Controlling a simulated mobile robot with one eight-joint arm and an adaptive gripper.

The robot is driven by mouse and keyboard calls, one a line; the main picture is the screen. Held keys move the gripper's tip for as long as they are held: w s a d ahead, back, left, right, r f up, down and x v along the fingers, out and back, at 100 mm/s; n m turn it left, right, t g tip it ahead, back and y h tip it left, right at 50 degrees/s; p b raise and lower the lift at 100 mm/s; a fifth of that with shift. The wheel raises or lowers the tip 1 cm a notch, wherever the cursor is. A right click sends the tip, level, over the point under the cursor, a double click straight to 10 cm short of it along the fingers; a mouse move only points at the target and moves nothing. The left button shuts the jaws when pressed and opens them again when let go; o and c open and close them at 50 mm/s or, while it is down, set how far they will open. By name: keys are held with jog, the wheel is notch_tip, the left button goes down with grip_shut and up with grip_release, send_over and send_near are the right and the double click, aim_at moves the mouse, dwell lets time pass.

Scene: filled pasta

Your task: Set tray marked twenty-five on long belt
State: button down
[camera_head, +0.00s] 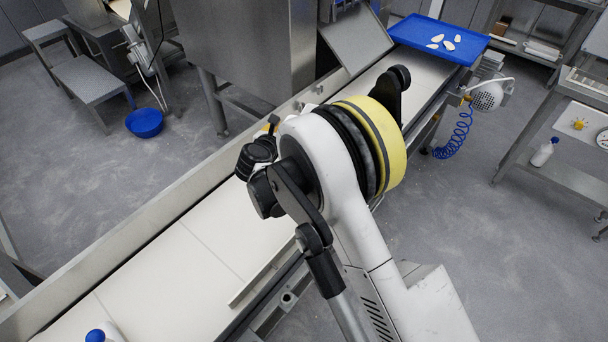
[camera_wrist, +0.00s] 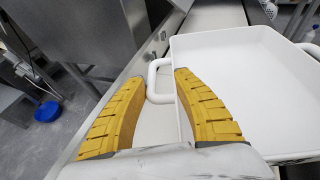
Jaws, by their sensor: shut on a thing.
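My gripper (camera_wrist: 161,76) shows in the wrist view, its two yellow ribbed fingers on either side of a white loop handle at the tray's left side. It is shut on that handle. The white tray (camera_wrist: 245,85) is wide, shallow and empty where it shows, and fills the right of the view. No number is readable on it. The long belt (camera_head: 205,240) is a pale strip running diagonally across the head view; it also shows behind the tray in the wrist view (camera_wrist: 215,14). My arm hides the gripper and tray in the head view.
A blue tray (camera_head: 420,32) with several white pieces lies at the belt's far end. A metal rail (camera_head: 150,215) edges the belt's left side. A blue-capped bottle (camera_head: 97,334) stands at its near end. The visible near belt is otherwise mostly clear.

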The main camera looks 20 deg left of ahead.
jog(key=s+a+f, duration=0.4)
jog(key=a+f, duration=0.1)
jog(key=a, duration=0.4)
jog(key=shift+n+y, duration=0.3)
jog(key=shift+y, duration=0.2)
jog(key=f+b, duration=0.1)
jog(key=f, duration=0.2)
jog(key=f+b, duration=0.1)
jog(key=f, duration=0.2)
jog(key=shift+w+d+f+b, duration=0.1)
jog(key=shift+w+f+b, duration=0.1)
jog(key=shift+b, duration=0.15)
notch_tip(320, 180, down, 4)
jog(key=shift+r+b, duration=0.25)
jog(key=shift+b, duration=0.55)
jog(key=shift+r, duration=0.1)
jog(key=c, duration=1)
grip_release()
